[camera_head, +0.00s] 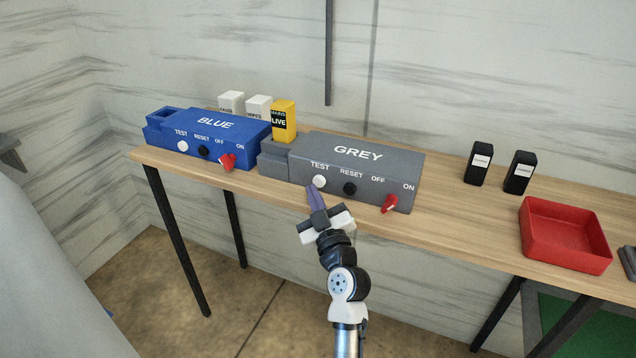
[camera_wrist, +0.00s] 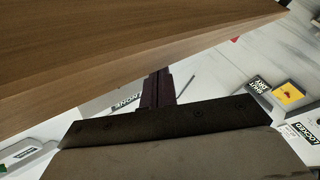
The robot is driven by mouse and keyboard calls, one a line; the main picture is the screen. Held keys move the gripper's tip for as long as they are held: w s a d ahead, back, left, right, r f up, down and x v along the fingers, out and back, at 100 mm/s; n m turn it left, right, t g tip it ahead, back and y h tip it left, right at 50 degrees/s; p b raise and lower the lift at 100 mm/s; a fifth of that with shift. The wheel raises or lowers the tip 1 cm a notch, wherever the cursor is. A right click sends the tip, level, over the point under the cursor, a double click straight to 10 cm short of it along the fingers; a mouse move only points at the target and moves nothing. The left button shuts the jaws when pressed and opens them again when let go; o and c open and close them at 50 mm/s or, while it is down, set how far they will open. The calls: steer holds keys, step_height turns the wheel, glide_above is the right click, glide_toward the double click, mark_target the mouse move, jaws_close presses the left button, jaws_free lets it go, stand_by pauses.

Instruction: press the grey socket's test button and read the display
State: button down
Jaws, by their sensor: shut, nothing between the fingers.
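The grey socket box (camera_head: 362,155) stands on the wooden bench and is labelled GREY. Its white TEST button (camera_head: 319,181) is on the front face at the left, beside a black RESET button (camera_head: 349,189) and a red OFF/ON switch (camera_head: 389,204). My gripper (camera_head: 313,190) is shut and empty, its fingertips just in front of and slightly below the TEST button; I cannot tell whether they touch it. In the wrist view the shut fingers (camera_wrist: 158,88) point at the bench edge (camera_wrist: 130,60). No lit display reading is visible on the grey box.
A yellow block marked MAINS LIVE (camera_head: 284,121) sits at the grey box's left end. The blue box (camera_head: 208,137) stands further left, with white blocks (camera_head: 258,107) behind. Two black blocks (camera_head: 479,163) and a red tray (camera_head: 564,234) are at the right. Bench between is clear.

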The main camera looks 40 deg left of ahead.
steer(key=shift+w, duration=0.1)
steer(key=shift+w+f+b, duration=0.1)
steer(key=shift+b, duration=0.3)
steer(key=shift+w+a, duration=0.1)
steer(key=shift+w, duration=0.1)
steer(key=shift+w+a+b, duration=0.1)
steer(key=shift+w+b, duration=0.55)
steer(key=shift+b, duration=0.1)
stand_by(0.8)
steer(key=shift+s+d+f, duration=0.2)
steer(key=shift+s+d, duration=0.05)
steer(key=shift+s, duration=0.35)
steer(key=shift+s+r, duration=0.1)
steer(key=shift+s, duration=0.15)
steer(key=shift+s, duration=0.1)
